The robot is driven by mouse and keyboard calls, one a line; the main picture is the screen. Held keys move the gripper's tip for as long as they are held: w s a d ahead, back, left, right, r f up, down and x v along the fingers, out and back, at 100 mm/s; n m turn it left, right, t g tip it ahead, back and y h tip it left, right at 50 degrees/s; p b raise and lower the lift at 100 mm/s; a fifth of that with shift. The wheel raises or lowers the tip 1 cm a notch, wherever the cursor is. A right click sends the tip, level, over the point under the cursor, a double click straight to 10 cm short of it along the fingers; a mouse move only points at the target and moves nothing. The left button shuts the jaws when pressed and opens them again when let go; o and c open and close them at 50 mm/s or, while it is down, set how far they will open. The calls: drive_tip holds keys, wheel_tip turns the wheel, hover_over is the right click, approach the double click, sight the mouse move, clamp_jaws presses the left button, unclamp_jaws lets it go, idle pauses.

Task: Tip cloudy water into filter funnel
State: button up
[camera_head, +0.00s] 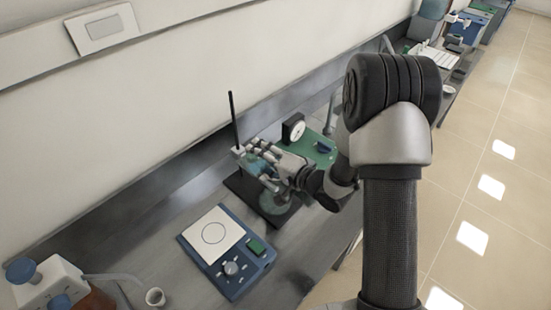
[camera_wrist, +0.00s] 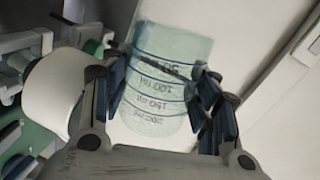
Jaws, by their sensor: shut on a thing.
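My gripper (camera_wrist: 163,80) is shut around a clear beaker (camera_wrist: 160,98) with dark volume marks, seen between the fingers in the wrist view. The beaker holds pale greenish, cloudy-looking water; its exact tilt is hard to tell. A white rounded vessel (camera_wrist: 52,95), probably the filter funnel, is just left of the beaker, partly hidden by a finger. In the head view my gripper (camera_head: 258,160) is over a stand with a black rod (camera_head: 232,118) and dark base. A glass flask (camera_head: 274,202) stands on that base, partly hidden by my gripper.
A blue stirrer plate (camera_head: 238,283) lies in front on the bench. The wall is close behind.

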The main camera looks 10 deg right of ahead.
drive_tip(key=shift+w+d+r+m+y+p, duration=0.25)
drive_tip(key=shift+m+p, duration=0.45)
drive_tip(key=shift+p, duration=0.45)
idle(0.5)
idle(0.7)
drive_tip(key=n+b, duration=0.1)
drive_tip(key=s+a+n+b, duration=0.1)
drive_tip(key=b, duration=0.1)
drive_tip(key=shift+n, duration=0.3)
drive_tip(key=shift+a+r+n+h, duration=0.1)
drive_tip(key=shift+n+h, duration=0.2)
drive_tip(key=shift+h, duration=0.15)
drive_tip(key=shift+t+b, duration=0.3)
drive_tip(key=shift+b, duration=0.05)
drive_tip(key=b, duration=0.1)
drive_tip(key=n, duration=0.1)
drive_tip(key=n+b, duration=0.1)
drive_tip(key=shift+s+a+r+h+b, duration=0.2)
drive_tip(key=shift+s+a+h+b, duration=0.05)
drive_tip(key=shift+a+h+b, duration=0.1)
drive_tip(key=shift+r+n+t+b, duration=0.3)
drive_tip(key=shift+r+n+t, duration=0.1)
drive_tip(key=shift+n, duration=0.3)
